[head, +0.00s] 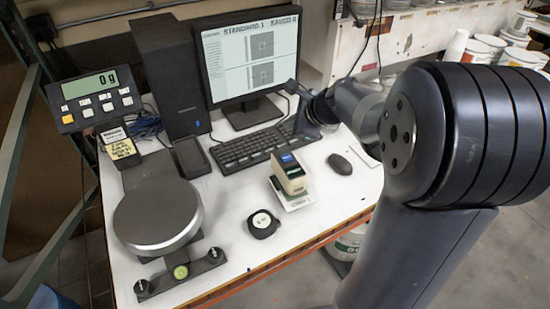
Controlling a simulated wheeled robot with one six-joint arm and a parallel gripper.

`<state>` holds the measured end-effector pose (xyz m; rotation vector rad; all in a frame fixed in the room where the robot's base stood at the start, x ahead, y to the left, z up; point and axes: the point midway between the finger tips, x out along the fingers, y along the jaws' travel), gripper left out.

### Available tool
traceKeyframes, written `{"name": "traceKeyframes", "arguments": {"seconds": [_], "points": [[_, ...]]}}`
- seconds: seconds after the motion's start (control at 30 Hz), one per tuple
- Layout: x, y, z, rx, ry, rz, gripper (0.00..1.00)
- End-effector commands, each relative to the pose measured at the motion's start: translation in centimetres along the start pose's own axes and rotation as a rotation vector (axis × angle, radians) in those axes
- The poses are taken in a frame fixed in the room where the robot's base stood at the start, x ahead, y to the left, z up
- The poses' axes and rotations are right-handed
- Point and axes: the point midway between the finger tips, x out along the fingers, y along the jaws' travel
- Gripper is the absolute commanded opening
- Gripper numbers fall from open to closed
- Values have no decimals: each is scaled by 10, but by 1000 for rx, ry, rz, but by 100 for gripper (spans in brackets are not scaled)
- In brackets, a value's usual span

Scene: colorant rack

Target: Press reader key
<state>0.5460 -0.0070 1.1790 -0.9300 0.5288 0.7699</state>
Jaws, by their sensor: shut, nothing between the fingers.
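The reader (289,172) is a small upright beige and dark-green device with a bluish display on its top. It stands on a white card (301,201) near the middle of the table. My gripper (303,112) is small and dark in the head view, behind the reader and in front of the monitor's lower right. It appears over the right end of the keyboard, apart from the reader. It is shut and empty. The reader's key is too small to make out. The monitor (250,60) reads "STANDARD 1" and "SAVED 0".
A scale with a round plate (158,214) and a display (92,96) reading 0 g stands at the left. A black round tape measure (263,224) lies in front of the reader. The table's right front is clear.

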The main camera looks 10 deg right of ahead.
Motion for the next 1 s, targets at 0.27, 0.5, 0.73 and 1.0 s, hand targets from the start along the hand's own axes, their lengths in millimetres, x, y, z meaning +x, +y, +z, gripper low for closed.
{"name": "traceKeyframes", "arguments": {"seconds": [0.27,0.5,0.73,1.0], "points": [[0,0,0,3,-2,0,0],[4,3,-3,2,-2,0,0],[20,15,-15,2,-1,0,0],[46,34,-33,1,-1,0,0]]}}
